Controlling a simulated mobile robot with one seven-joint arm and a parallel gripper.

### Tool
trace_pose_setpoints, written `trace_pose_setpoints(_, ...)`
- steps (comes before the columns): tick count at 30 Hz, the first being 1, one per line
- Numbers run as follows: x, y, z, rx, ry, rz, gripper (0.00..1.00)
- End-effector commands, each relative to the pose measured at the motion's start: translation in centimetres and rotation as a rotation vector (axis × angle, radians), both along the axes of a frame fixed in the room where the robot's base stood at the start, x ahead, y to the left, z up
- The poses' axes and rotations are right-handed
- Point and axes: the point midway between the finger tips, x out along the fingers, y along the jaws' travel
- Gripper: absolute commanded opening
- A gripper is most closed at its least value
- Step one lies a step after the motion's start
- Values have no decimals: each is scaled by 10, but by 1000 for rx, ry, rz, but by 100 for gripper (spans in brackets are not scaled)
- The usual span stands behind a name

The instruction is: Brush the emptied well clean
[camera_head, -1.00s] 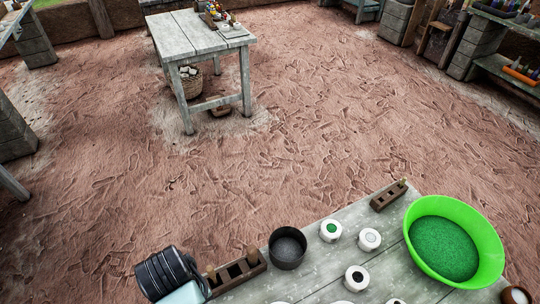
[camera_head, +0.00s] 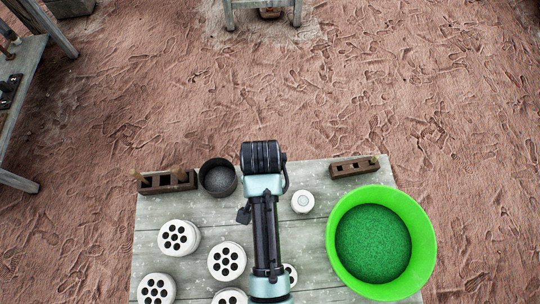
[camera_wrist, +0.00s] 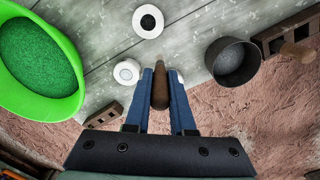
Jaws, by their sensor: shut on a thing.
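My gripper (camera_wrist: 160,92) is shut on a brown wooden handle (camera_wrist: 160,95), likely of a brush, in the wrist view; its far end is not clear. Small white round pots lie ahead: one with a dark well (camera_wrist: 148,21), one with a pale well (camera_wrist: 127,72), and one mostly hidden by the right finger (camera_wrist: 180,77). In the head view my arm covers the table's middle and the gripper is hidden. A white pot (camera_head: 302,202) shows right of the arm, another (camera_head: 291,273) partly behind it. Which well is the emptied one, I cannot tell.
A green basin (camera_head: 428,245) of green grains stands at the table's right. A dark cup (camera_head: 218,177) and a wooden rack (camera_head: 165,181) stand at back left, another rack (camera_head: 355,167) at back right. Several white discs with dark holes (camera_head: 179,238) lie at front left.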

Motion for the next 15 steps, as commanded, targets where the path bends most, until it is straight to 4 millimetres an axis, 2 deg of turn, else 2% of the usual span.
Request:
trace_pose_setpoints(1, -8, 0, 7, 0, 6, -110, 0)
trace_pose_setpoints(9, -38, 2, -4, -2, 3, -675, 0)
trace_pose_setpoints(15, -49, 5, -9, 0, 0, -888, 0)
